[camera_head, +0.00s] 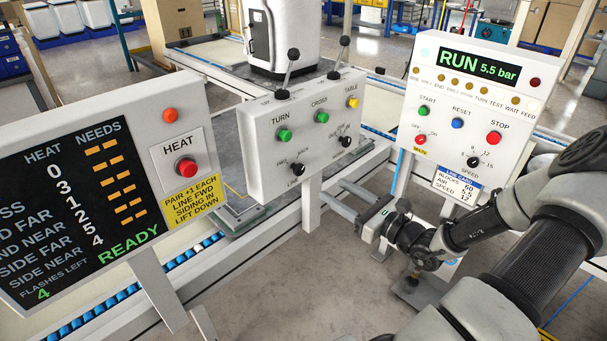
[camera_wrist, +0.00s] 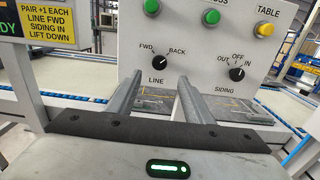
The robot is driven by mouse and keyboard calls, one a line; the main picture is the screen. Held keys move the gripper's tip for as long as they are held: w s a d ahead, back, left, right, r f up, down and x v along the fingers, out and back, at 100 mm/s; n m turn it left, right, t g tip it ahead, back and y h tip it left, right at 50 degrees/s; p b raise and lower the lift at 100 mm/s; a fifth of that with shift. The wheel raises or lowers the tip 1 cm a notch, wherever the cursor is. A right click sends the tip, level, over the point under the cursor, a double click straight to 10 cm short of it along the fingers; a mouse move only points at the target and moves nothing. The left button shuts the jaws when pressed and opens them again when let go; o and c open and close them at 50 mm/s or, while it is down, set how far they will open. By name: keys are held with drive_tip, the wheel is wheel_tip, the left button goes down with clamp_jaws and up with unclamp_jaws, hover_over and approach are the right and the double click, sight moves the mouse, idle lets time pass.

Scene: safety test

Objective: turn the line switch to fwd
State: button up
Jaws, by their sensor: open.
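The line switch is a black knob (camera_wrist: 157,61) on the grey-white control panel (camera_wrist: 205,35), with FWD at its upper left, BACK at its upper right and LINE below. It also shows in the head view (camera_head: 298,169), low on the panel's left side. In the head view my gripper (camera_head: 337,190) is to the right of and below the knob. The fingers look apart from it.
The black SIDING knob (camera_wrist: 237,73) is right of the LINE knob. Green buttons and a yellow TABLE button (camera_wrist: 264,30) sit above. Two levers (camera_head: 288,70) stand on top. A HEAT board (camera_head: 75,210) is at left, a RUN panel (camera_head: 465,95) at right.

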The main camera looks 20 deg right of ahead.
sight(301, 170)
drive_tip(key=b+x, duration=0.1)
drive_tip(key=x, duration=1.1)
drive_tip(key=shift+w+a+b, duration=0.15)
drive_tip(key=shift+w+b, duration=0.1)
drive_tip(key=shift+b, duration=0.15)
drive_tip(key=c, duration=1)
